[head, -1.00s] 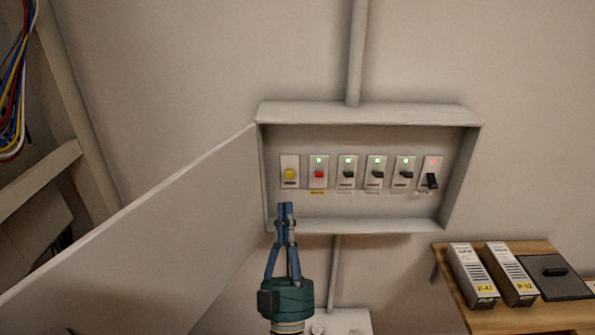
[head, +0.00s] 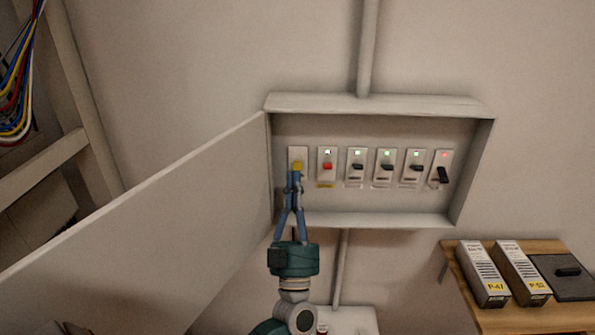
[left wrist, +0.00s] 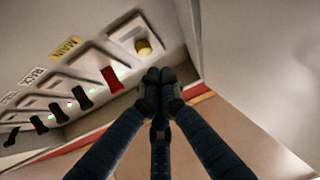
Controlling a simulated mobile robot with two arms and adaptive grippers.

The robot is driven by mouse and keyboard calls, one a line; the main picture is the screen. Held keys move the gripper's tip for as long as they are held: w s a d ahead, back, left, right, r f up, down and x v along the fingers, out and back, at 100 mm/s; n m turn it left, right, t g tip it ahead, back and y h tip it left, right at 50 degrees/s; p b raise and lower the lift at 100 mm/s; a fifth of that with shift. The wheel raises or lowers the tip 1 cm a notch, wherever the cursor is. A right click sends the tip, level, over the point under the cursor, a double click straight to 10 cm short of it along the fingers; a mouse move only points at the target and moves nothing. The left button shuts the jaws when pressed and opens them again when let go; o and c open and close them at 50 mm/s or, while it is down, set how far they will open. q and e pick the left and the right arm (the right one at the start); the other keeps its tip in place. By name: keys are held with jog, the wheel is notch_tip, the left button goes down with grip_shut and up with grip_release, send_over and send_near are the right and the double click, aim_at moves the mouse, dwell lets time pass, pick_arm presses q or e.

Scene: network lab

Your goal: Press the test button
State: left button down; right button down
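The open grey wall box (head: 380,219) holds a row of switch plates. A yellow round button (head: 297,164) is on the leftmost plate; it also shows in the left wrist view (left wrist: 143,47). To its right is a red switch (head: 327,166), seen in the left wrist view (left wrist: 111,79) near a yellow label reading MAIN (left wrist: 64,48). My left gripper (head: 294,177) has its fingertips together, empty, just below and in front of the yellow button. In the left wrist view its fingertips (left wrist: 160,78) are close to the button; contact cannot be told. My right gripper is out of view.
Several black switches (head: 387,167) fill the rest of the row; the rightmost has a red light, others green or white. The box door (head: 150,220) stands open at left. A wooden shelf (head: 463,300) at lower right carries grey boxes (head: 482,274).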

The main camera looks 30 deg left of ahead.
pick_arm(q)
jog(key=shift+w+a, duration=0.25)
jog(key=shift+w, duration=0.2)
jog(key=shift+r, duration=0.1)
dwell(1.1)
jog(key=shift+w+a, duration=0.25)
jog(key=shift+w, duration=0.15)
jog(key=shift+w+a, duration=0.15)
jog(key=shift+w, duration=0.1)
dwell(0.8)
jog(key=shift+s, duration=0.1)
jog(key=shift+s+d, duration=0.4)
jog(key=shift+s, duration=0.2)
